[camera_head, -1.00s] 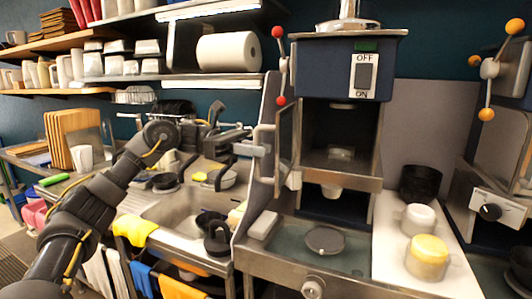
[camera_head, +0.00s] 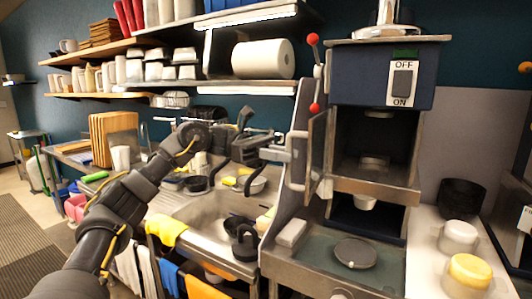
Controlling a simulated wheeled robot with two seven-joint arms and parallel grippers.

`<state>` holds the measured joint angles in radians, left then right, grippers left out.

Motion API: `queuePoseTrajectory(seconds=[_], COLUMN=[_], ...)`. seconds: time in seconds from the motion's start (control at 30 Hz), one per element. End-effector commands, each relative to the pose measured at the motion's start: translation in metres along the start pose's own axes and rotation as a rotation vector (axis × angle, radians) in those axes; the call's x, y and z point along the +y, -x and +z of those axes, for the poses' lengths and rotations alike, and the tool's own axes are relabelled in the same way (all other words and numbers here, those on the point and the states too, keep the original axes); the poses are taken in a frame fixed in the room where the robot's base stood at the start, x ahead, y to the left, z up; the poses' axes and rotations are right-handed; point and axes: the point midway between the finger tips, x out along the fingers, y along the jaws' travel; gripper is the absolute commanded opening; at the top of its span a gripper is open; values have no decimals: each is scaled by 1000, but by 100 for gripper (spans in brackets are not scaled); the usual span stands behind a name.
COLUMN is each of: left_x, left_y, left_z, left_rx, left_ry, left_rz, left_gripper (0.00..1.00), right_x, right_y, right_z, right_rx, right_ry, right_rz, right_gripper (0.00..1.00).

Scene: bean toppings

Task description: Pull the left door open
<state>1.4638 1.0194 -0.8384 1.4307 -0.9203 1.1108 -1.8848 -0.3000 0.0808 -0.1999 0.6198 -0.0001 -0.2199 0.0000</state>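The left door (camera_head: 317,150) is a narrow metal-framed panel at the left side of the dark blue machine (camera_head: 380,75). It stands open, seen nearly edge-on, and the dark compartment (camera_head: 375,140) behind it shows. A pale upright handle (camera_head: 298,148) is on the door's left side. My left gripper (camera_head: 272,146) is just left of the handle, at about its height. Whether its fingers touch the handle or are closed is not clear. My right gripper is not in view.
A sink (camera_head: 205,212) with dark cups lies below my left arm. A flat dark disc (camera_head: 355,253) is on the machine's lower tray. A white cup (camera_head: 459,237) and a yellow-topped cup (camera_head: 468,276) stand at the right. Shelves with a paper roll (camera_head: 263,59) are above.

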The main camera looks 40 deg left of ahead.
Motion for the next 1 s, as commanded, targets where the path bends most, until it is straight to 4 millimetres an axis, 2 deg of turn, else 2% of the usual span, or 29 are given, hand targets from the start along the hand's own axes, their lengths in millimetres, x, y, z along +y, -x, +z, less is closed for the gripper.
queuePoseTrajectory(seconds=[0.2, 0.4, 0.7, 1.0], left_x=[0, 0, 0, 0], left_y=[43, 69, 90, 93], left_z=[1, 2, 0, 0], left_rx=[-2, -1, -2, -2], left_ry=[-2, -3, 0, -1], left_rz=[8, 6, 2, 2], left_gripper=[20, 20, 20, 20], right_x=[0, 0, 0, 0], right_y=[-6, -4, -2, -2], right_z=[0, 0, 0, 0], right_rx=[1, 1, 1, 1], right_ry=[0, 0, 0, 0], right_rz=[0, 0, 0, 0], right_gripper=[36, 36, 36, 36])
